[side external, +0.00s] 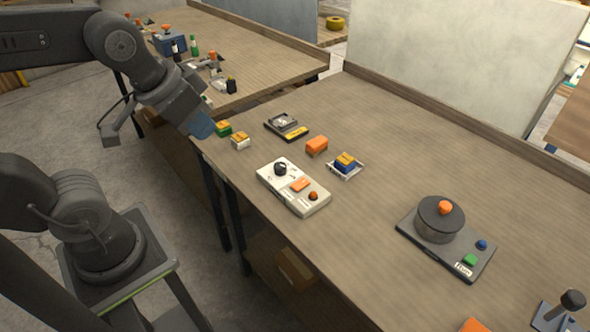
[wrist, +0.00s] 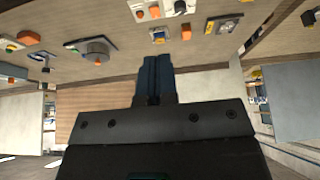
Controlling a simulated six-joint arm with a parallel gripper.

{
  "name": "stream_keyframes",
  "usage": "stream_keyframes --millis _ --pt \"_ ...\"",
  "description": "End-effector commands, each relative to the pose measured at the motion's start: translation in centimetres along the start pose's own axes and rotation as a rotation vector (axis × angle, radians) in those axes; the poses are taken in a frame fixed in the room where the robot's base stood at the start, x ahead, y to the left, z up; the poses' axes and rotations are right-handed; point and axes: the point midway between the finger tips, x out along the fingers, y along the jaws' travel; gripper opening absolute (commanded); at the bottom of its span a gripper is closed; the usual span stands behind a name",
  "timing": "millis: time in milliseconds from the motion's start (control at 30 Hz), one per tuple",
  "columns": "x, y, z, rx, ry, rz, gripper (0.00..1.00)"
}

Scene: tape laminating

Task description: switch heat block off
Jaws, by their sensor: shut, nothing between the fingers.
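A white control box (side external: 293,188) with a black knob (side external: 280,168), an orange rectangular button (side external: 300,185) and a round red-orange button (side external: 313,196) lies near the table's front edge. A dark plate (side external: 420,249) to its right carries a round dark pot (side external: 440,222) with an orange knob, plus a green and a blue button. The labels are too small to read, so I cannot tell which is the heat block. My gripper (side external: 203,127) is at the table's left corner, apart from both. In the wrist view its blue fingers (wrist: 158,75) are shut and empty.
A dark lever (side external: 571,302) stands front right. Bare wood lies between control box and pot.

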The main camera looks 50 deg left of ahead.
Motion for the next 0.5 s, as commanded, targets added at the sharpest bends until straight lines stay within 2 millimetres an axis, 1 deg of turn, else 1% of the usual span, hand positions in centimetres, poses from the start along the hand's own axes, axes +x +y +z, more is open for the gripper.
stream_keyframes --millis 167,267,367,500 --pt "1.1 0.3 -3.3 0.0 -0.086 0.004 0.0" --pt "2.3 0.5 -5.5 0.0 -0.142 0.005 0.0" --pt "3.8 0.8 -7.5 0.0 -0.197 0.006 0.0" --pt "6.4 1.2 -10.0 0.0 -0.271 0.006 0.0"
